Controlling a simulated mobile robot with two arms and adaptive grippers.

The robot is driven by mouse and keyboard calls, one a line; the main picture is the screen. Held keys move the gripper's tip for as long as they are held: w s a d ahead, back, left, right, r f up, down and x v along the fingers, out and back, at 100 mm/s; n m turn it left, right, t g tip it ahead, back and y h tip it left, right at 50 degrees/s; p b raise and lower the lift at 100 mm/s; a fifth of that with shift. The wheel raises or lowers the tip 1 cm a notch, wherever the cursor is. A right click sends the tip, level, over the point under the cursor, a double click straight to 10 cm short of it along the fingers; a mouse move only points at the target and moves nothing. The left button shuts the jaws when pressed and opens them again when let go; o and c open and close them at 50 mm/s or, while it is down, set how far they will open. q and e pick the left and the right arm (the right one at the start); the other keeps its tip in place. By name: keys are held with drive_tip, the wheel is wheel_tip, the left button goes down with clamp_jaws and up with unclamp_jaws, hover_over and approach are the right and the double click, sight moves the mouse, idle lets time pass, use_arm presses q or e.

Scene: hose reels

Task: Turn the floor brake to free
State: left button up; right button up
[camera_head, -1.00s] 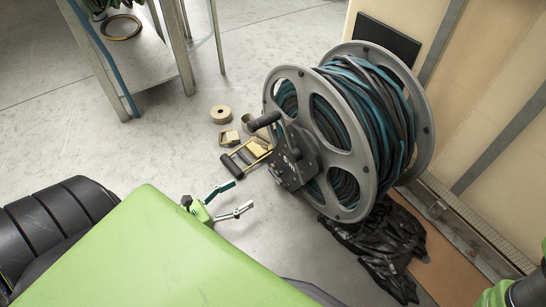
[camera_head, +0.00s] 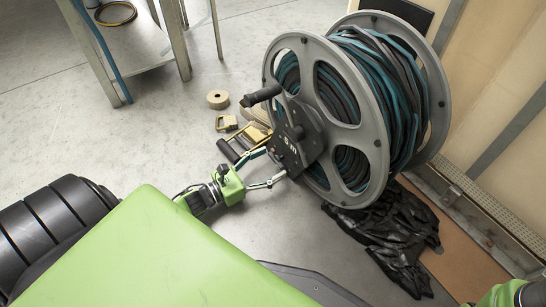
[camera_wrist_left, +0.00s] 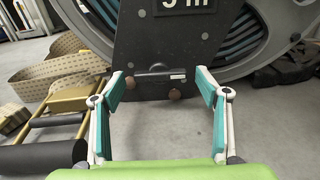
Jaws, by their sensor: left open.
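The large grey hose reel (camera_head: 340,62) stands on the floor with blue and dark hose wound on it. A dark plate (camera_head: 296,140) on its near side carries a white "5 m" marking. In the left wrist view a small horizontal bar (camera_wrist_left: 160,75), apparently the brake, sits low on this plate (camera_wrist_left: 180,40) with two brown studs below it. My left gripper (camera_head: 276,164) is open and close in front of the plate's lower part. In the left wrist view its fingers (camera_wrist_left: 160,82) stand either side of the bar. Contact cannot be told. My right gripper is out of view.
A yellow frame with a black roller (camera_head: 228,151) lies just left of the plate, close to my left gripper. A tape roll (camera_head: 217,99) lies behind it. Black crumpled sheeting (camera_head: 392,230) lies below the reel. A metal-legged table (camera_head: 165,40) stands back left.

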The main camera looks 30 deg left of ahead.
use_arm(q)
drive_tip(key=shift+x, duration=0.85)
drive_tip(key=c, duration=1.1)
